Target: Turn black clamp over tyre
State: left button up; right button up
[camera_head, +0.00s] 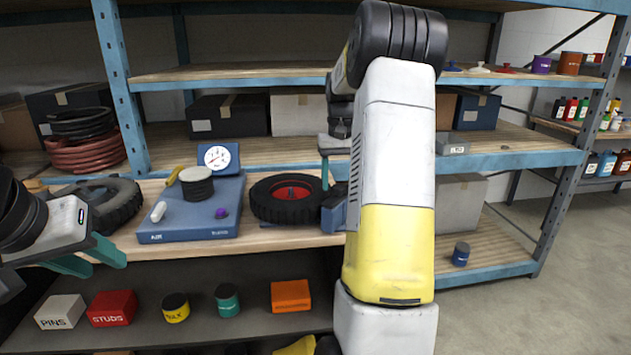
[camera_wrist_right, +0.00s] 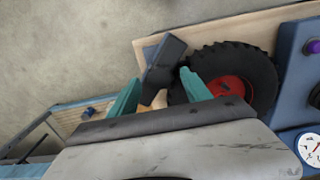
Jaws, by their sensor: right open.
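A black tyre with a red hub (camera_head: 288,197) lies flat on the wooden bench, and it also shows in the right wrist view (camera_wrist_right: 228,84). The dark clamp (camera_wrist_right: 165,60) stands at the tyre's edge, with a blue part beside it. In the head view, the clamp (camera_head: 331,214) is partly hidden behind my right arm. My right gripper (camera_wrist_right: 160,88) is open, with its teal fingers on either side of the clamp's lower part; I cannot tell whether they touch it. My left gripper (camera_head: 106,268) is open and empty in front of the bench at the left.
A blue air station (camera_head: 195,222) with a gauge (camera_head: 217,157) stands left of the tyre. Another tyre (camera_head: 112,203) lies further left. The lower shelf holds small boxes and cans, including a red box (camera_head: 111,308). A blue can (camera_head: 461,254) stands at the right.

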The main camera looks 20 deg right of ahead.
jog(key=shift+f, duration=0.2)
grip_shut()
